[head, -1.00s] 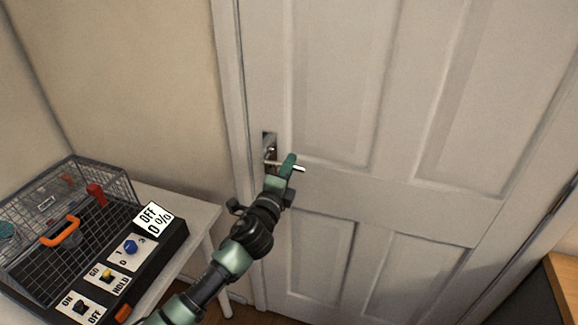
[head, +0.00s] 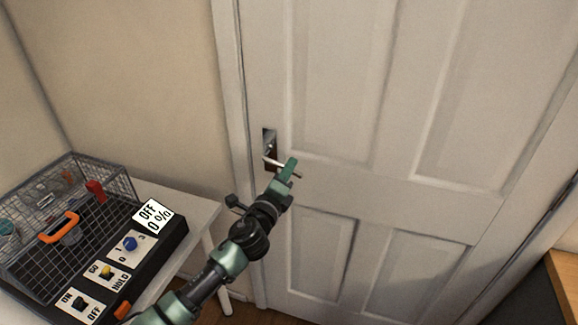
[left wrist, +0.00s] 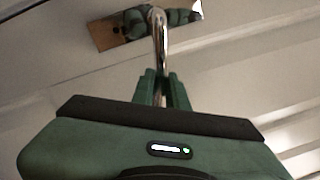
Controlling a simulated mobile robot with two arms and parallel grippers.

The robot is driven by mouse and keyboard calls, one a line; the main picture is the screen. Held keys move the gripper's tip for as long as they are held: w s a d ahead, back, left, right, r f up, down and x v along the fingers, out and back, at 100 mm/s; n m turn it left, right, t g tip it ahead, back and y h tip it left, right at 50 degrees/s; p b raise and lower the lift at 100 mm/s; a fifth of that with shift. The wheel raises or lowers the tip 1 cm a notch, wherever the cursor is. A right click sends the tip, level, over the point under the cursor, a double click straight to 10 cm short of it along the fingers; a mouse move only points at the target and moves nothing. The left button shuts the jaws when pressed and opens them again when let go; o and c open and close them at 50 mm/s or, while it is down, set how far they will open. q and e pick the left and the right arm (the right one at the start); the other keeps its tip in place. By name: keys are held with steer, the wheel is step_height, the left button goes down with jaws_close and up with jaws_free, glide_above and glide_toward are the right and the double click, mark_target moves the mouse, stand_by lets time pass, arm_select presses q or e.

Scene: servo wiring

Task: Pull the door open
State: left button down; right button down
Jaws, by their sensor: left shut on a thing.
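The white panelled door (head: 400,185) fills the right of the head view and looks shut in its frame. My right gripper is not in view.
A white table (head: 190,205) at the left holds a wire cage box (head: 65,195) with an orange handle and a switch panel reading OFF 0%. A wooden furniture edge (head: 562,270) is at the lower right. Floor shows below the door.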

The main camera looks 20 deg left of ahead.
arm_select(q)
steer(key=shift+a+f+m, duration=0.3)
steer(key=shift+f+m, duration=0.35)
steer(key=shift+m, duration=0.45)
steer(key=shift+a+f+m, duration=0.3)
steer(key=shift+f+m, duration=0.3)
steer(key=shift+m, duration=0.5)
